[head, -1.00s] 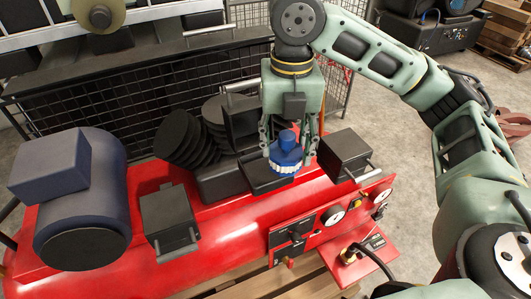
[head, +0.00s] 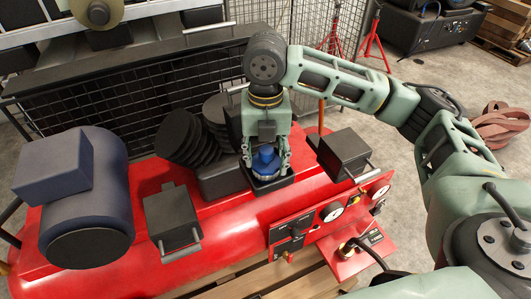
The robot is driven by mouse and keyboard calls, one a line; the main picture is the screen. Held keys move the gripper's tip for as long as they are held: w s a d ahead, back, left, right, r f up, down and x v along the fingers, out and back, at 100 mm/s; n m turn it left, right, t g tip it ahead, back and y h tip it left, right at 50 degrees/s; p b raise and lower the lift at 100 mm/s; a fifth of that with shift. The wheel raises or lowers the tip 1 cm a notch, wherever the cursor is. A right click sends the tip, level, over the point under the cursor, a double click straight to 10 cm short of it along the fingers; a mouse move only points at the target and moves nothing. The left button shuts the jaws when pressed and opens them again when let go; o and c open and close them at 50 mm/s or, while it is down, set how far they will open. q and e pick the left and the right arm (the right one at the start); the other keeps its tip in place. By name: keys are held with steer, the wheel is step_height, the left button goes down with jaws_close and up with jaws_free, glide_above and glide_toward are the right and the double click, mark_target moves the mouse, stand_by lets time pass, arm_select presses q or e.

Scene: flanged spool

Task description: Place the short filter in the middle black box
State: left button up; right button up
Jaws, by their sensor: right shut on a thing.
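The short filter (head: 265,160) is blue with a knob-like top. My right gripper (head: 267,164) is shut on it from above, with a finger on each side. The middle black box (head: 275,185) is open on top of the red tank, and the filter is upright within its rim. The filter's lower part is hidden by the box's front wall and the fingers, so I cannot tell whether it touches the floor of the box. The raised lid (head: 234,122) stands behind the box. My left gripper is not in view.
A closed black box (head: 172,217) stands on the left and another (head: 344,153) on the right, both with handles. A dark blue cylinder (head: 84,205) is at far left. Black ribbed parts (head: 184,138) and a mesh guard (head: 130,105) are behind. Gauges (head: 331,212) are in front.

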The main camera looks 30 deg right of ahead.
steer(key=o, duration=1.1)
steer(key=shift+s, duration=0.1)
steer(key=shift+o, duration=0.2)
step_height(320, 180, up, 4)
steer(key=shift+r+b, duration=0.25)
steer(key=shift+b, duration=0.65)
step_height(320, 180, up, 6)
steer(key=shift+r, duration=0.85)
